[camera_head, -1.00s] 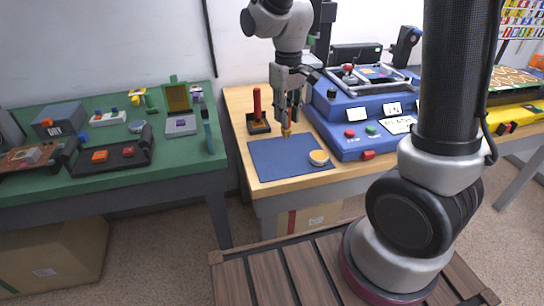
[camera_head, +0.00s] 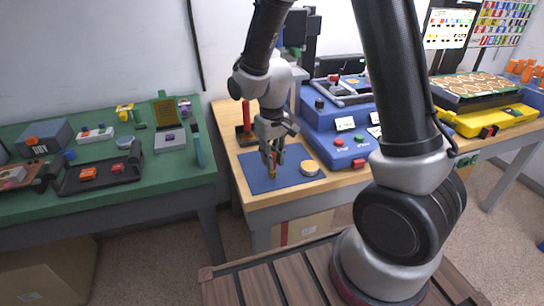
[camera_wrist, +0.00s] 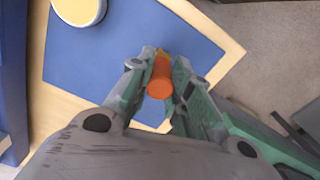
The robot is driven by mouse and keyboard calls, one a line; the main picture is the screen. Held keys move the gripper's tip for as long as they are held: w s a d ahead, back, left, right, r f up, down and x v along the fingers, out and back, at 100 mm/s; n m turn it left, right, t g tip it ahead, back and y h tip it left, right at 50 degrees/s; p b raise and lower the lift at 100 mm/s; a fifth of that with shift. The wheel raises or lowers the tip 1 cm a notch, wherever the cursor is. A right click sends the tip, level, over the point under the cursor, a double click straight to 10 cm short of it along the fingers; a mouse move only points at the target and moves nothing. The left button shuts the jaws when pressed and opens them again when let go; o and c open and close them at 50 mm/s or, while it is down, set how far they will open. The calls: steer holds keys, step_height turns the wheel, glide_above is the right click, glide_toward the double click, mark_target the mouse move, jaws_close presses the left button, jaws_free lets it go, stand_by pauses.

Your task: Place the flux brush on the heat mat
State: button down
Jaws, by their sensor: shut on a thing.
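The flux brush (camera_wrist: 160,78) shows in the wrist view as an orange round end between my fingers. My gripper (camera_wrist: 158,70) is shut on it, with the brush's end pointing toward the wrist camera. In the head view my gripper (camera_head: 272,162) is over the blue heat mat (camera_head: 252,183), and the brush (camera_head: 273,172) hangs roughly upright below the fingers. Whether its lower tip touches the mat cannot be told. The mat also shows in the wrist view (camera_wrist: 100,62), lying flat on the wooden bench.
A round tin (camera_head: 310,168) sits on the mat's right part. A red-handled tool in a dark stand (camera_head: 246,132) is behind the mat. A blue machine (camera_head: 345,150) stands to the right. A green table (camera_head: 150,195) is at the left. The mat's front left is clear.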

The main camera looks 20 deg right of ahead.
steer(key=c, duration=1.3)
jaws_free()
steer(key=shift+f, duration=0.1)
step_height(320, 180, up, 12)
steer(key=s+d+r+m+t, duration=0.1)
steer(key=s+d+r, duration=0.3)
steer(key=s+d, duration=0.1)
steer(key=s+d+r+m+t, duration=0.1)
steer(key=s+d+r, duration=0.3)
steer(key=s, duration=0.3)
steer(key=s+d+r+m+t, duration=0.1)
steer(key=s+d+r+t, duration=0.1)
steer(key=s+d+r, duration=0.2)
steer(key=shift+s+d+r, duration=0.1)
steer(key=shift+s+d, duration=0.4)
steer(key=shift+s, duration=0.25)
steer(key=shift+s+d, duration=0.45)
steer(key=shift+s, duration=0.3)
